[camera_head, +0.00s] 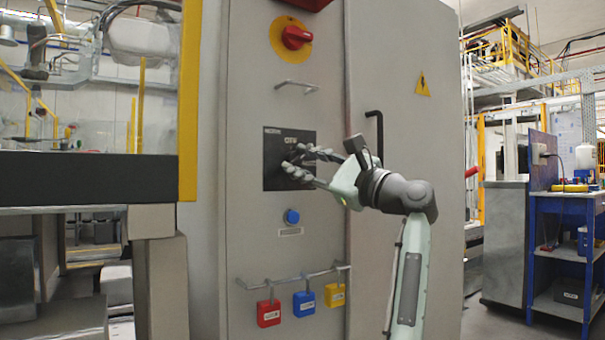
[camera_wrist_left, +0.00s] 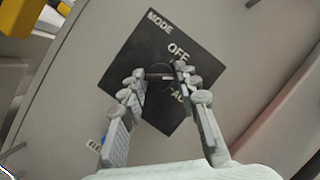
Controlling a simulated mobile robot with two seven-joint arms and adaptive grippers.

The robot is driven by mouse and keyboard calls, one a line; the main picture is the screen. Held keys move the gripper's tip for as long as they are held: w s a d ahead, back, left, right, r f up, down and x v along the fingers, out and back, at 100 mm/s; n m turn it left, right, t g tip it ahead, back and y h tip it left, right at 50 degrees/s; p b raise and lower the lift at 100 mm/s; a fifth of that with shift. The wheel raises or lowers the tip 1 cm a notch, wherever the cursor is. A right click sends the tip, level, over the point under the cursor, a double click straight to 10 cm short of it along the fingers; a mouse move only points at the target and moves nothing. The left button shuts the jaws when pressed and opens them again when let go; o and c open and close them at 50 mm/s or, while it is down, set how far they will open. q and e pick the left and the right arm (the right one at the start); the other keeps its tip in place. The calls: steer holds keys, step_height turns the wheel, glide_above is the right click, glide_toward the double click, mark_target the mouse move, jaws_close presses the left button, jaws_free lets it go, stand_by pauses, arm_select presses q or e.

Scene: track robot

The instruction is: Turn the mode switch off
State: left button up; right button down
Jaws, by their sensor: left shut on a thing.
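The mode switch sits on a black square plate (camera_head: 272,148) on the front of a grey cabinet. The plate also shows in the left wrist view (camera_wrist_left: 150,42), with MODE at its corner, OFF, and a partly covered label starting "AU". My left gripper (camera_head: 293,158) reaches the plate from the right. In the left wrist view, its fingertips (camera_wrist_left: 159,71) are closed around the small dark switch knob (camera_wrist_left: 160,76). The fingers hide part of the knob, and I cannot tell exactly which label it points to. My right gripper is not in view.
Above the plate is a red rotary handle (camera_head: 296,38) on a yellow disc. Below it are a blue button (camera_head: 292,216) and a rail with red (camera_head: 269,313), blue (camera_head: 304,303) and yellow (camera_head: 335,295) padlocks. A black door handle (camera_head: 376,133) sticks out near my wrist.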

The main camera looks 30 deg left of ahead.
arm_select(q)
steer(key=n+g, duration=0.1)
steer(key=n, duration=0.2)
steer(key=n+g+h, duration=0.1)
steer(key=n, duration=0.2)
steer(key=shift+r+n+h, duration=0.1)
steer(key=shift+n+h, duration=0.2)
steer(key=n+h+p, duration=0.1)
steer(key=n, duration=0.1)
steer(key=n+p, duration=0.1)
steer(key=n, duration=0.1)
steer(key=shift+w+d+n+g+h, duration=0.1)
steer(key=shift+n+g+h, duration=0.2)
steer(key=shift+h, duration=0.1)
steer(key=o, duration=1.1)
steer(key=shift+r, duration=0.1)
steer(key=d, duration=1.2)
steer(key=shift+r, duration=0.15)
